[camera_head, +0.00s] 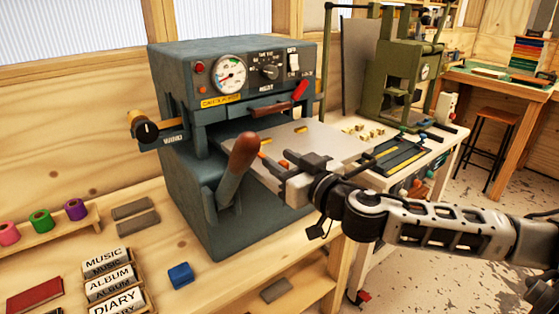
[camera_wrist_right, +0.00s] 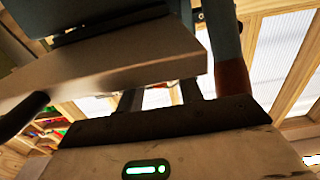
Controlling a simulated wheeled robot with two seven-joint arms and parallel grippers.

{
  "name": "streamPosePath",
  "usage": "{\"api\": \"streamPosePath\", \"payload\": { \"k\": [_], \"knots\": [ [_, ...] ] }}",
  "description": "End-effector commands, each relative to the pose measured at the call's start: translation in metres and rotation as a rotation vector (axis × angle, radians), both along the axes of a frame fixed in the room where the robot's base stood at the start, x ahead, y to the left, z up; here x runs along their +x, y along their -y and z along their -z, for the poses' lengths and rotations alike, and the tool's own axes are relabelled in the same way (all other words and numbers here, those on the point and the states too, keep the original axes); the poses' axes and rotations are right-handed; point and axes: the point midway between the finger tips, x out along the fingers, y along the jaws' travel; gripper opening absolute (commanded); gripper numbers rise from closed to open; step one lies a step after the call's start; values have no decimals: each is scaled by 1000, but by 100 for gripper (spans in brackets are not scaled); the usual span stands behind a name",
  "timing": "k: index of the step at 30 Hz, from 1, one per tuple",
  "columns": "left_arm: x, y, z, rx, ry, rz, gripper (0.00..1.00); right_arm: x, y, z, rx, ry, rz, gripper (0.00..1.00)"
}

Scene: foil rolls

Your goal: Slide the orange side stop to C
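The teal-grey foil press (camera_head: 185,75) has a flat grey table plate (camera_head: 325,138) sticking out at its front, with yellow slots in it. A small orange piece (camera_head: 283,163), which may be the side stop, shows at the plate's near edge beside my right gripper (camera_head: 291,166). The letter C cannot be read. In the right wrist view my gripper's two fingers (camera_wrist_right: 161,92) stand apart, just beyond the plate's edge (camera_wrist_right: 120,68). I cannot tell whether they touch the stop. My left gripper is not in view.
A brown-handled lever (camera_head: 240,160) stands close left of my right gripper. Foil rolls (camera_head: 42,220), a blue block (camera_head: 180,274) and lettered blocks (camera_head: 106,258) lie on the left bench. A green press (camera_head: 400,70) stands on a white table at right.

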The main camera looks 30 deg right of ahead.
Motion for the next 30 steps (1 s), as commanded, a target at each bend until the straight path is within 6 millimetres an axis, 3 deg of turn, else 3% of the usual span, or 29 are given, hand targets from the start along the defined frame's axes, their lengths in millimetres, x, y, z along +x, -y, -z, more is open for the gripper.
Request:
{"api": "streamPosePath", "payload": {
  "k": [1, 5, 11, 19, 29, 30],
  "knots": [
    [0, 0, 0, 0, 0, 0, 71, 0, 0, 0, 1, 0, 0, 36],
    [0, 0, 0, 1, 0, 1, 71, 0, 0, 0, 1, 0, 0, 0],
    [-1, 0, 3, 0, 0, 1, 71, 0, 3, 1, 0, 0, 2, 0],
    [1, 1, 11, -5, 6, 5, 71, 2, 29, 3, -2, 0, 4, 0],
    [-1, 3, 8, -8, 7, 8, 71, 3, 31, 0, 0, 1, 3, 0],
    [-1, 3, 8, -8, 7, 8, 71, 3, 31, 0, 0, 1, 3, 23]
  ]
}}
